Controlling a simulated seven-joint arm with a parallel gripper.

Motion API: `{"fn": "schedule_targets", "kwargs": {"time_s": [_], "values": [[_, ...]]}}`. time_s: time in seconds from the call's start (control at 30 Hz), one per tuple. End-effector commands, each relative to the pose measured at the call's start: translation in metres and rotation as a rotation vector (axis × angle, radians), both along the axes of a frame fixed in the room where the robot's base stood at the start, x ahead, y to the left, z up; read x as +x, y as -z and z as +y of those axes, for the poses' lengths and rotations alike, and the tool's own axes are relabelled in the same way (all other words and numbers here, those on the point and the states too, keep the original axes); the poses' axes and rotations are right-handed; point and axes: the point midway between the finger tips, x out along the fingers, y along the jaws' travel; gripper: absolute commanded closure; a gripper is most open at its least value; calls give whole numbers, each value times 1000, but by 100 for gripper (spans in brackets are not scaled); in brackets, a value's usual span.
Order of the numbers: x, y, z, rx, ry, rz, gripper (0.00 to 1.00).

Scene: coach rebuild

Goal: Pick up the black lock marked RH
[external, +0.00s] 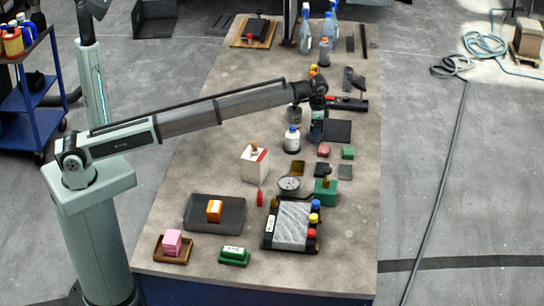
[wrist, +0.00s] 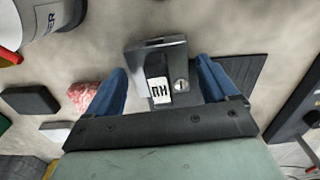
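The black lock (wrist: 140,66) carries a white label reading RH and shows a silver key cylinder on its right part. It lies on the worktop in the wrist view, between my two blue fingers. My gripper (wrist: 161,72) is open, with one finger on each side of the lock; I cannot tell whether either touches it. In the external view my gripper (external: 317,130) points down over the middle of the bench, and the lock cannot be made out there, apparently hidden by the gripper.
A dark flat pad (external: 338,131) lies just right of my gripper. A white bottle (external: 292,142) stands to its left. Dark tools (external: 350,104) lie behind.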

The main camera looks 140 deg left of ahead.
Motion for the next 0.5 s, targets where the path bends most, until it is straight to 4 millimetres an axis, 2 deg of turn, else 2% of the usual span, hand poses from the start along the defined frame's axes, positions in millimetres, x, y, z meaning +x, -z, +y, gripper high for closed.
{"fn": "schedule_targets", "kwargs": {"time_s": [0.07,0.5], "values": [[0,0,0,0,0,0,21],[0,0,0,0,0,0,64]]}}
